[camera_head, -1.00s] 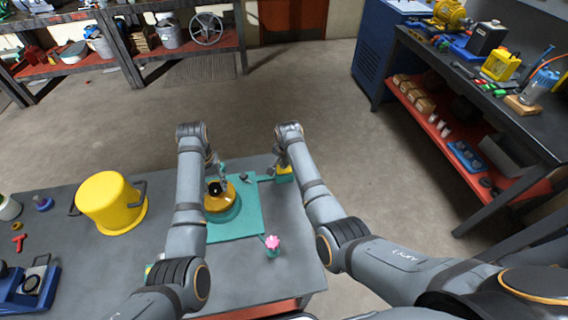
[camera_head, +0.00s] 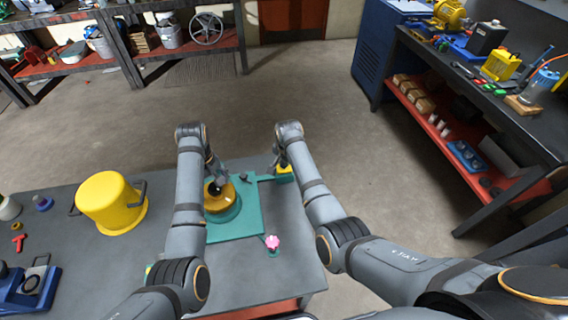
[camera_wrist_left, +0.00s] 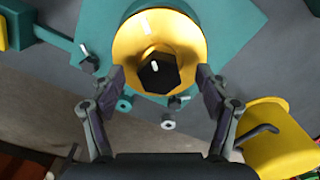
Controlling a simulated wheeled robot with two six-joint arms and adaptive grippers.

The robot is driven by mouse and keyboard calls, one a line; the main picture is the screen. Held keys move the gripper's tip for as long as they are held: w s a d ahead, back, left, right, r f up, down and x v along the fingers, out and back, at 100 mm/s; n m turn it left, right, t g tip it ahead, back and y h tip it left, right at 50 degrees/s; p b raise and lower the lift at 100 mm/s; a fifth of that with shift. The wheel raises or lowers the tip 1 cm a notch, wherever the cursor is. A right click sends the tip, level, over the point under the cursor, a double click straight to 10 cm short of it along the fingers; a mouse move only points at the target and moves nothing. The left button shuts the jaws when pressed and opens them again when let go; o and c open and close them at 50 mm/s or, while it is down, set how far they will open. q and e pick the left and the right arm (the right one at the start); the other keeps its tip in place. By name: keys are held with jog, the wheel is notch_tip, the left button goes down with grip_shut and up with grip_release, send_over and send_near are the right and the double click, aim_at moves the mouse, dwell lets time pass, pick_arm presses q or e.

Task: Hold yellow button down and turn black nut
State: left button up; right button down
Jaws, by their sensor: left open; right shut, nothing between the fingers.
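The black nut (camera_wrist_left: 158,72) sits on top of the gold dome (camera_wrist_left: 190,38); in the head view the nut (camera_head: 213,189) is partly covered by my gripper. My left gripper (camera_wrist_left: 161,78) is open, with one finger on each side of the nut and gaps between. In the head view the left gripper (camera_head: 217,176) hangs just above the dome. The yellow button (camera_head: 285,177) is at the end of a teal arm on the right of the fixture. My right gripper (camera_head: 276,168) is shut and empty, down at the button; whether it presses it I cannot tell.
The teal base plate (camera_head: 247,215) lies on the grey table (camera_head: 150,255). A pink knob (camera_head: 272,242) stands at the plate's front right. A large yellow bucket (camera_head: 108,204) stands on the left. A blue tool (camera_head: 32,287) lies at the lower left.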

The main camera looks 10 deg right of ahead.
notch_tip(320, 180, up, 8)
jog(key=shift+f, duration=0.2)
dwell(0.4)
pick_arm(q)
notch_tip(320, 180, up, 8)
jog(key=p, duration=1)
jog(key=shift+r, duration=0.1)
pick_arm(e)
notch_tip(320, 180, up, 10)
jog(key=shift+f, duration=0.2)
pick_arm(q)
jog(key=shift+f, duration=0.2)
